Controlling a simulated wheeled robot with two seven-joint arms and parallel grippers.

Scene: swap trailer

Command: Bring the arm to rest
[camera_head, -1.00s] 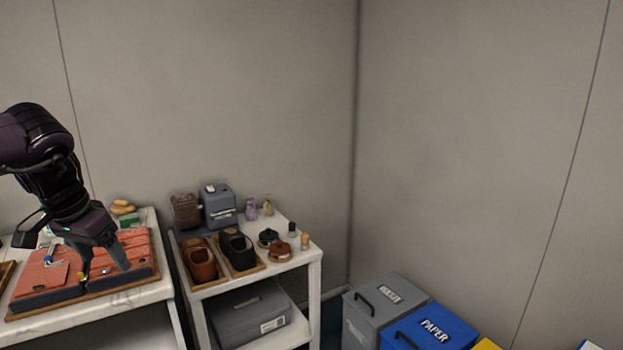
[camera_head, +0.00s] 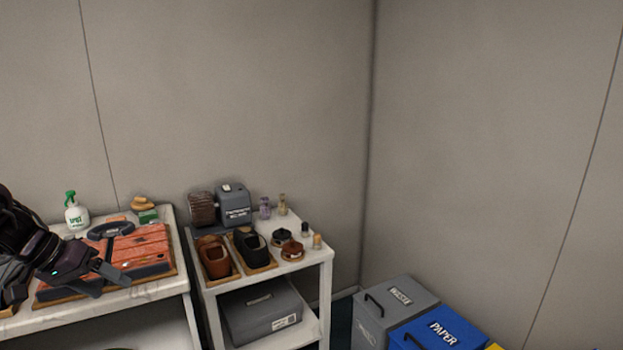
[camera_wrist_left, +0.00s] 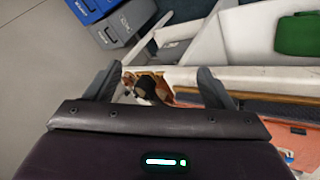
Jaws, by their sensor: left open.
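My left gripper (camera_head: 108,281) is at the lower left of the head view, in front of and over the near left part of the orange-red case (camera_head: 150,246) on the white table. Its fingers are apart and nothing shows between them. In the left wrist view the two grey fingertips (camera_wrist_left: 158,84) stand wide apart, with the shelf's shoes far beyond them. My right gripper is not in view.
A spray bottle (camera_head: 76,214) stands at the back of the white table (camera_head: 150,302). A white shelf (camera_head: 318,262) beside it holds brown and black shoes, tins and small bottles, with a grey box (camera_head: 262,312) below. Grey and blue bins (camera_head: 437,335) stand at lower right.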

